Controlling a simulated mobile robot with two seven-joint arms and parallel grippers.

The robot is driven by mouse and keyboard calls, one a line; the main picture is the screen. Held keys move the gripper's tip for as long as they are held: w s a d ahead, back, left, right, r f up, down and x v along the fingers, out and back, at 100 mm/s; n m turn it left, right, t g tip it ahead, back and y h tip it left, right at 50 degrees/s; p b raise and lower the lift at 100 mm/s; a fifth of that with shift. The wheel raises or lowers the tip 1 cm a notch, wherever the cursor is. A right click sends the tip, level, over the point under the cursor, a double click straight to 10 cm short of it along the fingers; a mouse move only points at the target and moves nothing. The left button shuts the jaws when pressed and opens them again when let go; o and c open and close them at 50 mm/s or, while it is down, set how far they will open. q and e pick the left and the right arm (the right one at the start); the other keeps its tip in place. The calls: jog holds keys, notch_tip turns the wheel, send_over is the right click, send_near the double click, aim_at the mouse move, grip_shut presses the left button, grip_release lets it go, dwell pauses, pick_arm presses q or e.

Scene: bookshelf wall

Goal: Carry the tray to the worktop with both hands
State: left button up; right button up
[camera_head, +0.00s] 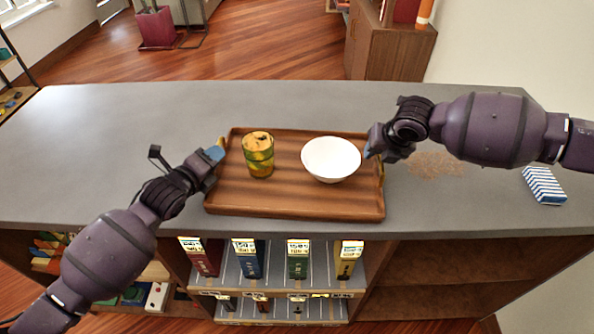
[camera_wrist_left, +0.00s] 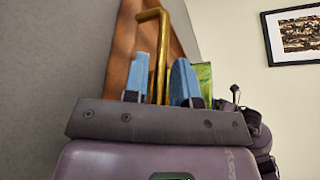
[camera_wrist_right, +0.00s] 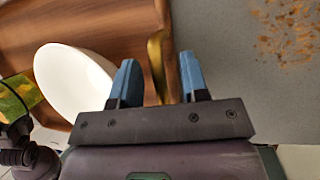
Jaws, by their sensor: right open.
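The brown wooden tray (camera_head: 290,204) lies flat on the grey worktop (camera_head: 100,130). It holds a patterned yellow-green glass (camera_head: 258,155) at left and a white bowl (camera_head: 331,158) at right. My left gripper (camera_head: 212,160) is at the tray's left end, with the brass handle (camera_wrist_left: 160,65) between its blue fingers; the fingers look apart from it. My right gripper (camera_head: 371,149) is open at the right end, its fingers on either side of the other brass handle (camera_wrist_right: 157,65). The bowl is left of the fingers in the right wrist view (camera_wrist_right: 75,85).
A patch of brown crumbs (camera_head: 435,164) lies right of the tray. A blue-and-white striped item (camera_head: 544,186) lies near the worktop's right end. Shelves with books (camera_head: 298,262) are below the front edge. The left part of the worktop is clear.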

dwell(0.3)
pick_arm(q)
grip_shut()
pick_arm(e)
jog(key=c, duration=0.5)
grip_shut()
pick_arm(q)
jog(key=shift+w+d+r, duration=0.1)
pick_arm(e)
jog(key=shift+w, duration=0.1)
